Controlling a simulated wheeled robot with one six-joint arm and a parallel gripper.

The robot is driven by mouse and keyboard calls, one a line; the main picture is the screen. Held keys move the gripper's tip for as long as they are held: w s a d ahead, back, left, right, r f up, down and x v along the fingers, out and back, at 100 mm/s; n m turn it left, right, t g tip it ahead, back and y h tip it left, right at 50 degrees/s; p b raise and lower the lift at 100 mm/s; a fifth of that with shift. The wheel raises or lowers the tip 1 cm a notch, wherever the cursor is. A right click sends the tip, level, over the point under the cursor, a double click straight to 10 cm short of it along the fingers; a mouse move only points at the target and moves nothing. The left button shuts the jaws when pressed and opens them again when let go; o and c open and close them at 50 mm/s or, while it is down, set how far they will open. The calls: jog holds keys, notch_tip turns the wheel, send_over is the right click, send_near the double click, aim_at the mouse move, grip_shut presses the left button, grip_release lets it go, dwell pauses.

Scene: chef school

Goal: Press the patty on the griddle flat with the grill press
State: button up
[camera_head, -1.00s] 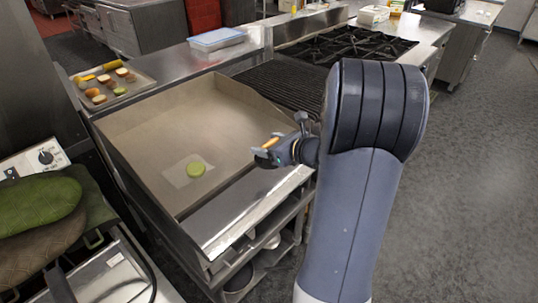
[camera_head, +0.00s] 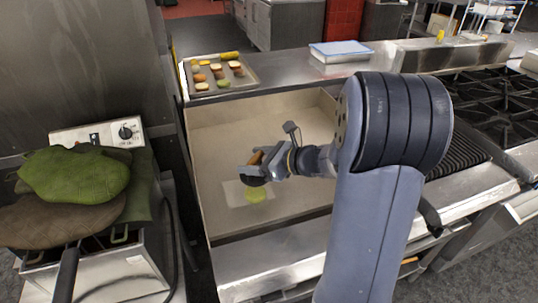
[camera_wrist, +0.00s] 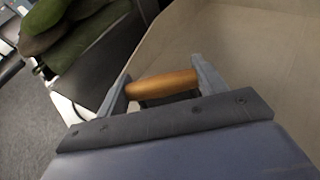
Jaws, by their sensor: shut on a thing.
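The patty is a pale green disc (camera_head: 256,195) on a light square sheet (camera_head: 235,194) on the griddle (camera_head: 300,207). My gripper (camera_head: 262,168) is shut on the wooden handle of the grill press. The press has a dark, round plate (camera_head: 251,180), just behind the patty in the head view and overlapping its upper edge. I cannot tell whether the plate touches it. In the wrist view, the wooden handle (camera_wrist: 165,83) lies between my two grey fingers; the plate and patty are hidden there.
A tray of buns and other food (camera_head: 222,85) stands behind the griddle, beside a blue-lidded container (camera_head: 341,50). A fryer with green mitts (camera_head: 75,175) and a pan stands at left. A black grate (camera_head: 465,150) and stove are at right. Griddle walls surround the cooking surface.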

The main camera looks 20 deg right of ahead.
aim_at(254, 178)
jog(key=shift+w+a+f, duration=0.1)
jog(key=shift+a+f, duration=0.05)
jog(key=shift+a, duration=0.05)
jog(key=shift+f+b, duration=2.25)
jog(key=shift+f, duration=0.25)
jog(key=shift+f, duration=0.3)
jog(key=shift+s+f+b, duration=0.2)
jog(key=shift+f+b, duration=0.15)
jog(key=shift+b, duration=0.05)
dwell(1.4)
dwell(0.9)
jog(key=shift+w+r+p, duration=0.15)
jog(key=shift+r+p, duration=3.7)
jog(key=shift+r, duration=1)
jog(key=shift+d+f, duration=0.1)
